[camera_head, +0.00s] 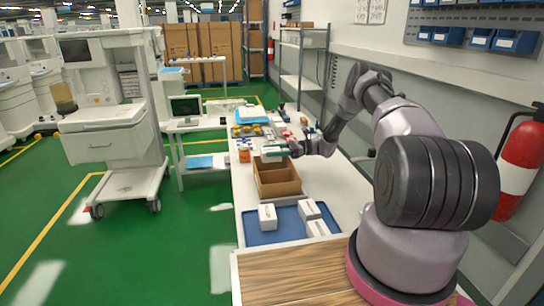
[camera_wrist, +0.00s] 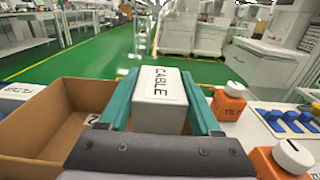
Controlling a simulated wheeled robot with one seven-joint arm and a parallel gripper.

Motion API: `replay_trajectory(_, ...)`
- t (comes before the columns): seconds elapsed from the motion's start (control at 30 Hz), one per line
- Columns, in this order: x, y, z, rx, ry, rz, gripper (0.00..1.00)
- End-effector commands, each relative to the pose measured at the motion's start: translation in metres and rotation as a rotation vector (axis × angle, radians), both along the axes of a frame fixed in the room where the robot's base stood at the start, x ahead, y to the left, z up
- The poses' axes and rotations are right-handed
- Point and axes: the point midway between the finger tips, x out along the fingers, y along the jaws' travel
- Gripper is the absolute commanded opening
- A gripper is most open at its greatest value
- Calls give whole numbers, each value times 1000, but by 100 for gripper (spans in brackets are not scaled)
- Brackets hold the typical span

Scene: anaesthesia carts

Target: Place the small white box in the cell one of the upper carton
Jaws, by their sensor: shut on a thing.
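My gripper (camera_wrist: 159,82) is shut on a small white box (camera_wrist: 160,96) marked CABLE, with one teal finger on each side of it. In the head view my gripper (camera_head: 276,152) is over the far end of the brown open carton (camera_head: 278,189). A divider splits the carton into cells. In the wrist view the carton (camera_wrist: 30,152) lies to the left and below the held box, and a white patch with a dark mark shows inside it near the left finger. The carton's far cell is partly hidden by my gripper in the head view.
A blue tray (camera_head: 257,236) with several white boxes stands nearer than the carton. An orange container (camera_head: 244,154) stands left of the carton's far end. Blue parts (camera_wrist: 290,122) and orange containers lie on the right in the wrist view.

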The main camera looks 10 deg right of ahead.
Motion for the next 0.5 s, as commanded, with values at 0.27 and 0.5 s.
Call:
replay_trajectory(0.27,0,0,-17,0,0,0,4)
replay_trajectory(0.5,0,0,-21,0,0,0,4)
